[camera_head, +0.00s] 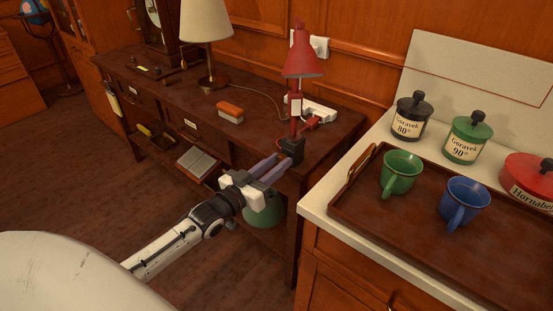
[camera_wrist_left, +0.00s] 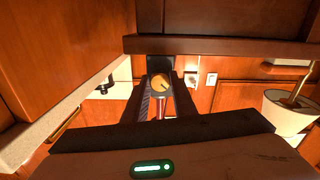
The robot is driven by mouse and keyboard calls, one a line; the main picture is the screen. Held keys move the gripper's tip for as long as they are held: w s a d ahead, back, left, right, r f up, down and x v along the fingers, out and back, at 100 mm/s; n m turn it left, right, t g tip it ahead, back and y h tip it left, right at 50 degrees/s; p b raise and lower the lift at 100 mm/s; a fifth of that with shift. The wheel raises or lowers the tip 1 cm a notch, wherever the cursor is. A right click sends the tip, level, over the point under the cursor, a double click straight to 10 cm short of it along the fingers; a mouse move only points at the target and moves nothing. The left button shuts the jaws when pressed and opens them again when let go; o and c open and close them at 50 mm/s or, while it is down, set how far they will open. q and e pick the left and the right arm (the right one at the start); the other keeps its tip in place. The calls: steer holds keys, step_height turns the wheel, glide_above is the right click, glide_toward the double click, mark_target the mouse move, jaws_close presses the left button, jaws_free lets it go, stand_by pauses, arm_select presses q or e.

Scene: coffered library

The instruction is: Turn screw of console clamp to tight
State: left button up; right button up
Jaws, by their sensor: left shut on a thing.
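A red desk lamp (camera_head: 299,67) stands at the front right corner of the dark wooden desk (camera_head: 175,95). Its dark clamp (camera_head: 291,148) grips the desk edge, and it also shows in the left wrist view (camera_wrist_left: 160,69). My left gripper (camera_head: 274,166) reaches up to the clamp from the front, with both fingers at it. In the left wrist view a round brass-coloured screw head (camera_wrist_left: 160,84) with a dark mark sits between the fingertips (camera_wrist_left: 161,96). The gripper is shut on this screw. In the head view the fingers hide the screw. My right gripper is not in view.
A white power strip (camera_head: 312,108), an orange-topped block (camera_head: 230,112) and a cream-shaded lamp (camera_head: 206,22) stand on the desk. A green bin (camera_head: 264,219) is below my gripper. The counter at right holds a tray (camera_head: 405,245) with green (camera_head: 400,172) and blue (camera_head: 465,201) mugs.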

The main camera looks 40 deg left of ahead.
arm_select(q)
steer(key=m+p, duration=0.1)
steer(key=m, duration=0.2)
steer(key=shift+m+p, duration=0.65)
steer(key=shift+m, duration=2.55)
steer(key=o, duration=1)
steer(key=shift+o, duration=0.2)
steer(key=s, duration=1)
steer(key=shift+s+a, duration=0.15)
steer(key=shift+a, duration=0.3)
